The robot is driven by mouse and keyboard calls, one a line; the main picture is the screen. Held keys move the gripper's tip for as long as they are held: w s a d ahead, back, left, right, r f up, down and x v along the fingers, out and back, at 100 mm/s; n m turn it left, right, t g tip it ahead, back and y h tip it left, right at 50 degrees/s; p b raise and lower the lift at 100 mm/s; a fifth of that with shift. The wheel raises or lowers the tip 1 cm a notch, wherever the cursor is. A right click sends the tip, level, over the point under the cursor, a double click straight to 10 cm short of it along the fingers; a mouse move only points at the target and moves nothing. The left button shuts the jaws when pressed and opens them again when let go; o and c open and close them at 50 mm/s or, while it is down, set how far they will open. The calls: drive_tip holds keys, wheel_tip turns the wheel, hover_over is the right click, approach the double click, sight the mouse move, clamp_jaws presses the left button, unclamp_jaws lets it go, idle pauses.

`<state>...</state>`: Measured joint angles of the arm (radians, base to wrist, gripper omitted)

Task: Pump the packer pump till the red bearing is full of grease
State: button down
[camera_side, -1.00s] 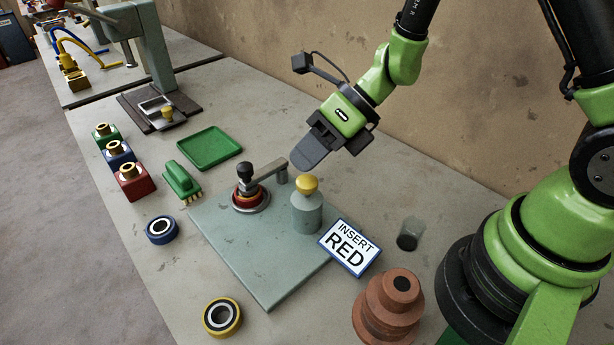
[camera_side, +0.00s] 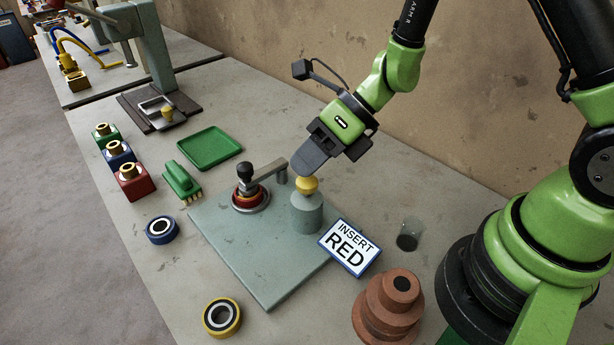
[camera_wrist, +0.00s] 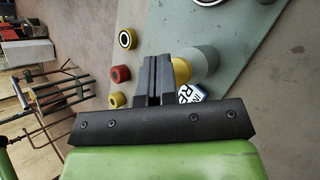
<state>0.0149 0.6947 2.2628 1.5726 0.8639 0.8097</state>
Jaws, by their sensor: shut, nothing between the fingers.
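The packer pump (camera_side: 307,213) is a grey-green cylinder with a yellow knob (camera_side: 307,185) on top, standing on a grey-green plate (camera_side: 262,277). The red bearing (camera_side: 246,203) sits on the same plate under a black-knobbed clamp arm (camera_side: 266,175). My gripper (camera_side: 306,168) is shut and empty. Its fingertips are right at the top of the yellow knob; I cannot tell whether they touch it. In the wrist view the closed fingers (camera_wrist: 159,75) partly cover the yellow knob (camera_wrist: 182,69). The grease inside the bearing cannot be seen.
A sign reading INSERT RED (camera_side: 349,247) stands right of the pump. A blue bearing (camera_side: 162,230) and a yellow bearing (camera_side: 221,317) lie left and in front. A green brush (camera_side: 181,182), green tray (camera_side: 208,148) and brown stepped cylinder (camera_side: 388,306) stand around the plate.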

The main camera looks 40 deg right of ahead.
drive_tip(key=shift+f, duration=0.75)
idle(0.5)
drive_tip(key=shift+r, duration=1.3)
drive_tip(key=shift+r, duration=2.5)
